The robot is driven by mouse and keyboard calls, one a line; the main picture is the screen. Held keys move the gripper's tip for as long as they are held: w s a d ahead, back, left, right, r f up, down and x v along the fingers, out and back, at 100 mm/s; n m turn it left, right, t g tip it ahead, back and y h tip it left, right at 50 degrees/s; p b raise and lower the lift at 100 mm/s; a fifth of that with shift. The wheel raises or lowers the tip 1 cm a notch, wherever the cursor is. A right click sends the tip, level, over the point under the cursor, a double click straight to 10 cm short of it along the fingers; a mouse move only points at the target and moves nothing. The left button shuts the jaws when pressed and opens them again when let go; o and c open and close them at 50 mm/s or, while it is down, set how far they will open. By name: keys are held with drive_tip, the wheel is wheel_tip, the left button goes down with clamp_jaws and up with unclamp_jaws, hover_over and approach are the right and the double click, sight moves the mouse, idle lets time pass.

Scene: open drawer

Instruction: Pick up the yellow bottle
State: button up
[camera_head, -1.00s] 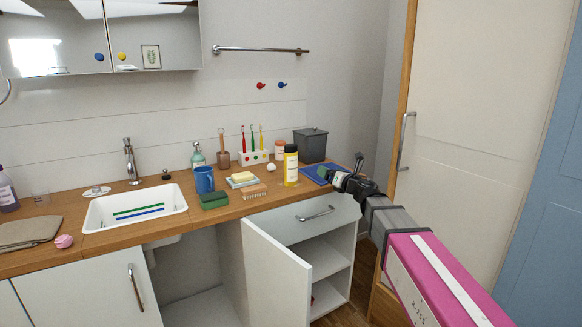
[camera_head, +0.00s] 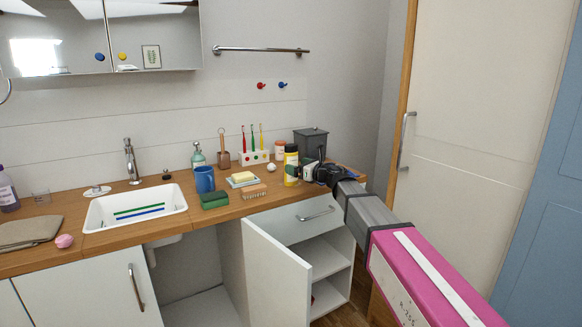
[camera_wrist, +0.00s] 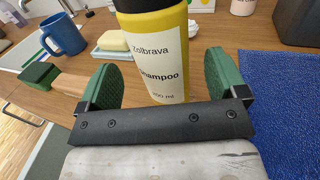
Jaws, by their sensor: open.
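The yellow bottle (camera_head: 291,166) stands upright on the wooden counter, with a black cap and a white label; in the wrist view the bottle (camera_wrist: 155,50) is labelled as shampoo. My gripper (camera_head: 305,171) is just to the right of it in the head view. In the wrist view my gripper (camera_wrist: 160,82) is open, with one green finger pad on each side of the bottle's lower body. The bottle's base is hidden behind the gripper's black bar.
A toothbrush holder (camera_head: 254,158) and dark bin (camera_head: 311,143) stand behind. A cabinet door (camera_head: 275,270) hangs open below.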

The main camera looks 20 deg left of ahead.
drive_tip(key=x, duration=0.3)
drive_tip(key=shift+w+a, duration=0.15)
drive_tip(key=shift+a, duration=0.2)
drive_tip(key=shift+c, duration=0.4)
drive_tip(key=shift+r, duration=0.1)
drive_tip(key=c, duration=1.1)
